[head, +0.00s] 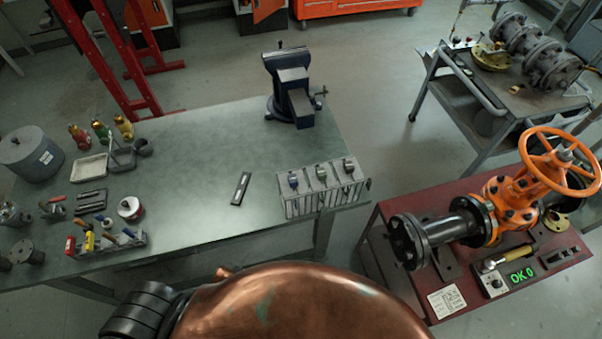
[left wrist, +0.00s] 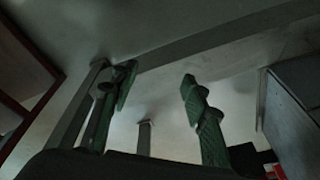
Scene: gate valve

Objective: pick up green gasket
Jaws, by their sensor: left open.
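I cannot make out a green gasket for certain in either view. A grey slotted rack (head: 325,200) stands at the right front corner of the workbench, with several upright dividers and small round pieces on top, one of them bluish (head: 293,181). The pieces are too small to identify. My left gripper (left wrist: 158,78) shows in the left wrist view with its two greenish fingers spread apart and nothing between them. The head view shows neither gripper.
The workbench (head: 215,150) holds a blue vise (head: 290,90) at its back right, a flat dark bar (head: 241,188) near the middle, and a tool holder (head: 105,243) at left. A red cart (head: 470,290) with an orange-wheeled valve (head: 510,205) stands at right.

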